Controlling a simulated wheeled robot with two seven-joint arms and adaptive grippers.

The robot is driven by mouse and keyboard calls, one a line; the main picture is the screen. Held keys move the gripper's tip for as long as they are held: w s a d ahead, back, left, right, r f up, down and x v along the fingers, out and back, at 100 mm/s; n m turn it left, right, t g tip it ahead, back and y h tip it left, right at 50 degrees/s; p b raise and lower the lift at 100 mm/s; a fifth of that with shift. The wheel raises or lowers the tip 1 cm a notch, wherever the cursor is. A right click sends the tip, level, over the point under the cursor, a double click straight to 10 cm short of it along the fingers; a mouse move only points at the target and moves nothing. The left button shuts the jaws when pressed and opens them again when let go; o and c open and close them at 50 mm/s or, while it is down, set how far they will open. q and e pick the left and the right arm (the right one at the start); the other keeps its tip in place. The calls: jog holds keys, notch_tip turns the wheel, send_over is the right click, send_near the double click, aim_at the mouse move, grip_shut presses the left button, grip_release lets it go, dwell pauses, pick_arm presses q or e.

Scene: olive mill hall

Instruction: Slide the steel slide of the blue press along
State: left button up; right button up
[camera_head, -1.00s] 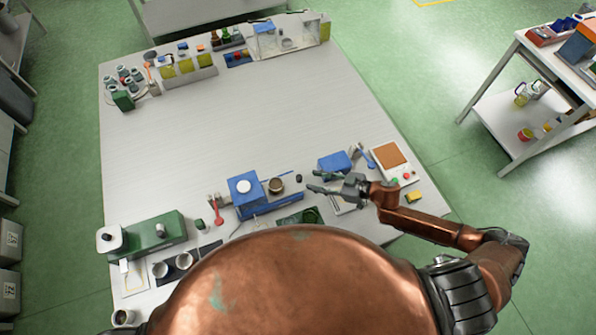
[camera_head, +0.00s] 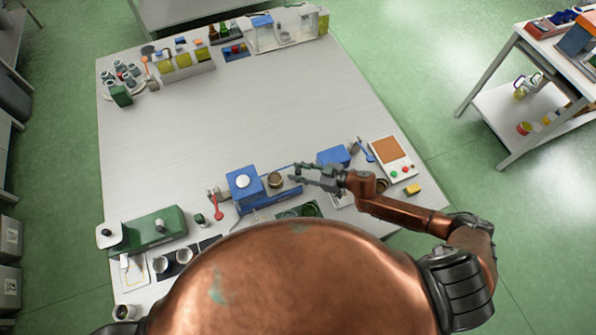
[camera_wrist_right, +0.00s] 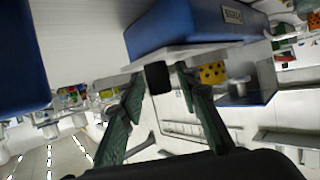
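The blue press (camera_head: 243,186) stands near the front of the table in the head view, with a round white disc on top. In the right wrist view, a blue block with a label (camera_wrist_right: 195,26) has a pale metal plate, seemingly the steel slide (camera_wrist_right: 196,54), along its lower edge. A black knob (camera_wrist_right: 158,78) shows in front of the plate. My right gripper (camera_head: 296,173) is just right of the press. Its green fingers are open, one on each side of the knob, with visible gaps. My left gripper is out of view.
A blue box (camera_head: 333,156) and a control panel with an orange top (camera_head: 388,150) lie behind and right of my gripper. A green machine (camera_head: 155,229) stands left. The table's middle is clear.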

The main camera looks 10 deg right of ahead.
aim_at(268, 182)
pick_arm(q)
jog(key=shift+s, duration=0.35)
pick_arm(e)
grip_shut()
jog(key=a+p, duration=0.1)
jog(key=a, duration=0.2)
jog(key=s+a+p, duration=0.1)
jog(key=a, duration=0.3)
jog(key=s+a+p, duration=0.1)
jog(key=a+p, duration=0.1)
jog(key=a, duration=0.2)
jog(key=shift+s+r, duration=0.1)
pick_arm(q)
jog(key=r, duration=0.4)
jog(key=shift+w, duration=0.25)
pick_arm(e)
jog(key=shift+s+a, duration=0.1)
jog(key=shift+o, duration=0.7)
grip_release()
jog(key=shift+a, duration=0.15)
jog(key=shift+o, duration=0.4)
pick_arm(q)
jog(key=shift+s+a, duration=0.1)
pick_arm(e)
jog(key=shift+d, duration=0.2)
